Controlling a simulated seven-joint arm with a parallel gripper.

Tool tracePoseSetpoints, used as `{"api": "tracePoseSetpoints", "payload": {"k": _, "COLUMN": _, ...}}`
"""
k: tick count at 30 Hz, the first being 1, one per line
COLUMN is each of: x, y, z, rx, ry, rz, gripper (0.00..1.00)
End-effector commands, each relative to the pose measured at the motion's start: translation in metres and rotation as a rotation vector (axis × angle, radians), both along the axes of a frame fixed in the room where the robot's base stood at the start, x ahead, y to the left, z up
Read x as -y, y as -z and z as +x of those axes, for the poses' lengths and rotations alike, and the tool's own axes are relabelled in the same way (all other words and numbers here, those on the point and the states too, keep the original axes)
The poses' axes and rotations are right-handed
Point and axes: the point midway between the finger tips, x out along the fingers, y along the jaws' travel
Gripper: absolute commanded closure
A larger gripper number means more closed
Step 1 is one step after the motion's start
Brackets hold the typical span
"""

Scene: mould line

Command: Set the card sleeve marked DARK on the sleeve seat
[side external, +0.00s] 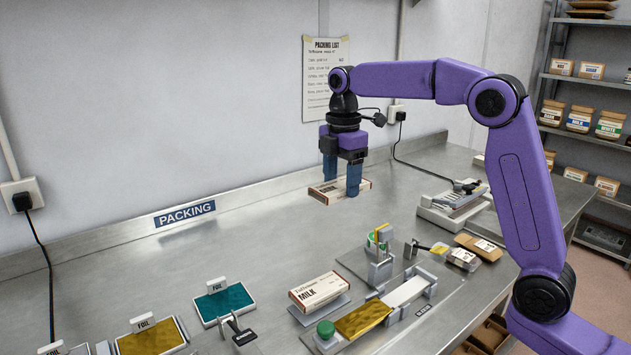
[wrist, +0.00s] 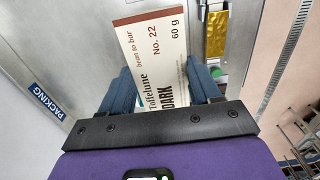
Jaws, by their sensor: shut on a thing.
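My gripper (side external: 342,183) has its two blue fingers shut on the card sleeve marked DARK (wrist: 152,48), a cream sleeve with a brown end. In the side view this sleeve (side external: 325,192) is held level above the back of the steel bench, its marking too small to read there. In the wrist view it lies between the fingers (wrist: 162,88), with the far end sticking out past them. A cream sleeve marked MILK (side external: 318,291) lies on a low grey plate (side external: 322,311) at the front middle. I cannot tell for certain which fixture is the sleeve seat.
Right of the MILK sleeve is a fixture with a gold foil strip (side external: 359,320), a white channel (side external: 407,291) and a green knob (side external: 325,329). Foil trays, one teal (side external: 224,303) and one gold (side external: 150,338), stand front left. A grey device (side external: 455,207) stands back right. The back left bench is clear.

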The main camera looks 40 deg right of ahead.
Motion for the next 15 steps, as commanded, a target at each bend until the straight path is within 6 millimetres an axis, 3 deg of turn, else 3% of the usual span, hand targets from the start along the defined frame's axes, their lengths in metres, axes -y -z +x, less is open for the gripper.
{"api": "tracePoseSetpoints", "payload": {"k": 6, "x": 0.039, "y": -0.001, "z": -0.049, "rx": 0.002, "ry": 0.005, "rz": 0.000, "gripper": 0.65}}
{"api": "tracePoseSetpoints", "payload": {"k": 15, "x": 0.076, "y": 0.011, "z": -0.111, "rx": 0.002, "ry": 0.005, "rz": 0.000, "gripper": 0.65}}
